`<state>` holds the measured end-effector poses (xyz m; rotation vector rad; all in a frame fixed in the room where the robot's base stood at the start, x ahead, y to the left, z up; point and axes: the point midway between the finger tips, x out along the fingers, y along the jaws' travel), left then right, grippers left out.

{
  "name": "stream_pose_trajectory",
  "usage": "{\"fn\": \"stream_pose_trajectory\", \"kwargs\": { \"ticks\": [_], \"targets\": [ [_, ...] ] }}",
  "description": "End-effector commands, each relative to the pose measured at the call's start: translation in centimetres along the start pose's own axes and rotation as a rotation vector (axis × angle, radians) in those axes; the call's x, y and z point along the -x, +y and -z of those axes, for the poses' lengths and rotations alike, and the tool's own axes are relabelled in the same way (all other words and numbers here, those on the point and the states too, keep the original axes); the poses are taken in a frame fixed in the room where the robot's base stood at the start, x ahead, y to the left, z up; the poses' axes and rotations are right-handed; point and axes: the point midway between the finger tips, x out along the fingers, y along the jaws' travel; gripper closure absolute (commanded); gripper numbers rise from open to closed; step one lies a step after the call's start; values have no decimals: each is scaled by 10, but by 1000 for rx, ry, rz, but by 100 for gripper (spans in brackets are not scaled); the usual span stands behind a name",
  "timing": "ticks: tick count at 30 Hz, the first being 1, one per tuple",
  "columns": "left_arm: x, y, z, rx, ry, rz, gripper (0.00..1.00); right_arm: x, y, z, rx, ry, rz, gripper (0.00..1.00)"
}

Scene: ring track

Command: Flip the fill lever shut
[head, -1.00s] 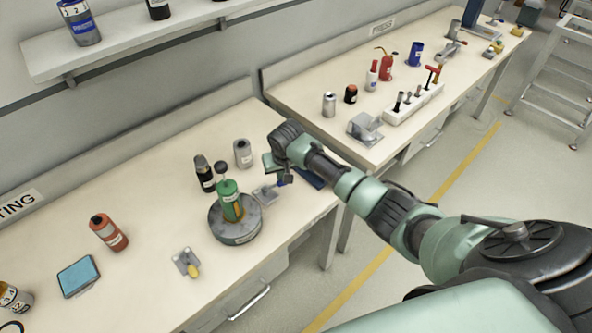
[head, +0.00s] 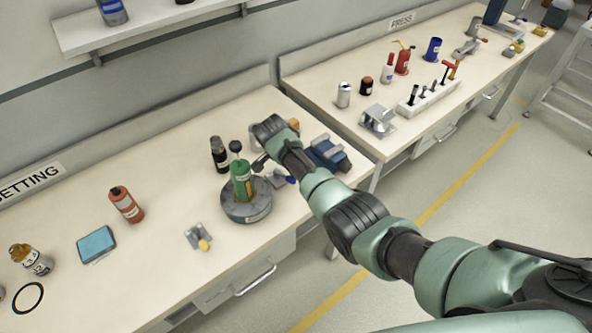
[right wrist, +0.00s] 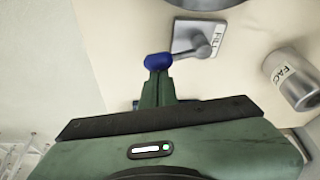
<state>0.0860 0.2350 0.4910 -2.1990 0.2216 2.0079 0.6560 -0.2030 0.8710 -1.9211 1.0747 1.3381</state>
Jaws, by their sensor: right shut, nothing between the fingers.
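The fill lever's grey plate, labelled FILL, (right wrist: 203,36) shows in the right wrist view, with its blue knob (right wrist: 157,60) sticking out to the left. In the head view the blue knob (head: 291,180) and plate (head: 276,179) lie just right of the round grey base, partly hidden by my arm. My right gripper (right wrist: 157,74) is shut and empty. Its fingertips are right at the blue knob; I cannot tell whether they touch it. In the head view my arm mostly hides the gripper. My left gripper is not in view.
A green bottle (head: 242,186) stands on the round grey base (head: 246,209). A second lever with a yellow knob (head: 204,245) sits left of it. A dark bottle (head: 219,154) stands behind. A grey can (right wrist: 295,80) stands right of the lever in the wrist view.

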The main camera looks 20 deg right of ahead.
Motion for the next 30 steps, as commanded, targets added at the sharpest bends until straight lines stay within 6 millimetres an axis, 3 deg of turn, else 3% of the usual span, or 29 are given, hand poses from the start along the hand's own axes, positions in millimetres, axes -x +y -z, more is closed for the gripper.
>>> {"fn": "stream_pose_trajectory", "kwargs": {
  "ticks": [6, 30],
  "targets": [
    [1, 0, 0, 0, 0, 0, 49, 3, 1, -7, -128, -2, -47, 100],
    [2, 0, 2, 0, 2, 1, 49, 5, 2, -14, -120, -2, -44, 100]
  ]
}}
